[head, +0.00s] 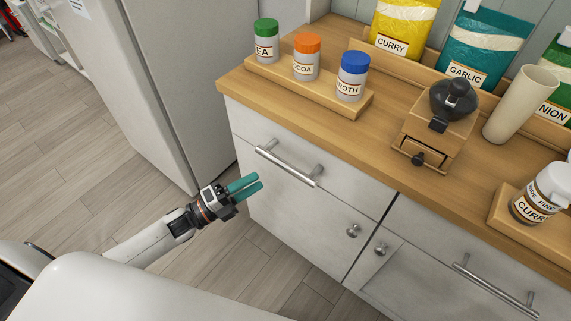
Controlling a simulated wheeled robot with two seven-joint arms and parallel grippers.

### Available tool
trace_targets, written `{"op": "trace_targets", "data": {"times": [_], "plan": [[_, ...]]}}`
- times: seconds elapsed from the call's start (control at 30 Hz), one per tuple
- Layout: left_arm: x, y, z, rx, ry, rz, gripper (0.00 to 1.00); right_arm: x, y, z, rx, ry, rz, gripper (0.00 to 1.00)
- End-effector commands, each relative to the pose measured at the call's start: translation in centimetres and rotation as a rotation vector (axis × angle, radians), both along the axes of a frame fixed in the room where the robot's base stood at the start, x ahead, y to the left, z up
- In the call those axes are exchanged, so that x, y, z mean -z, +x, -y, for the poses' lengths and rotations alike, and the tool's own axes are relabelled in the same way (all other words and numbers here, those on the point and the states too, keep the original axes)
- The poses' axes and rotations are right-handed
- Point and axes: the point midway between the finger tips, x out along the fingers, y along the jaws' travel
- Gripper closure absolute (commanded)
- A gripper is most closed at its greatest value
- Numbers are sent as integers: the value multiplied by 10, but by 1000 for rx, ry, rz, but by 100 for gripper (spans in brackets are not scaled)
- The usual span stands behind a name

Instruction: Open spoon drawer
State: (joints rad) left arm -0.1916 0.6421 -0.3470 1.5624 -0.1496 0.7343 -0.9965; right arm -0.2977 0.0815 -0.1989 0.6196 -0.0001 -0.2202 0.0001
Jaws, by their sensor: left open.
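The white cabinet under the wooden counter has a shut left drawer (243,127) with a metal bar handle (287,166). A second shut drawer (425,235) with a bar handle (494,284) is at the right. No spoons or drawer labels show, so I cannot tell which is the spoon drawer. My left gripper (254,185), with teal fingers, is open and empty. In the picture it lies to the left of and a little below the left drawer's handle, apart from it. My right gripper is not in view.
The counter (390,172) holds a rack of lidded jars (306,56), a wooden grinder (436,125), a beige cylinder (521,104) and seasoning bags (468,48). Round knobs (353,230) sit on doors below the drawers. A grey fridge-like unit (170,70) stands left. Wooden floor (90,190) is open at left.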

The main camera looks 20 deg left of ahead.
Motion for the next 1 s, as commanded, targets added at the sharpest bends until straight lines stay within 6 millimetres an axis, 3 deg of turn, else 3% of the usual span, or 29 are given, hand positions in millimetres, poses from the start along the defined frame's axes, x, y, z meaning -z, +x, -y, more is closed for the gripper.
{"op": "trace_targets", "data": {"times": [0.3, 0.5, 0.93, 1.0], "plan": [[-13, 48, 43, -2, -3, -1, 59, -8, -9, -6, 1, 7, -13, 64], [-17, 68, 61, -3, -2, -3, 59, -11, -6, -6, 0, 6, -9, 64], [-18, 75, 68, -4, -1, -6, 59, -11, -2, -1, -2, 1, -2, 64], [-18, 75, 68, -4, -1, -6, 68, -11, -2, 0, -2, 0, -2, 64]]}}
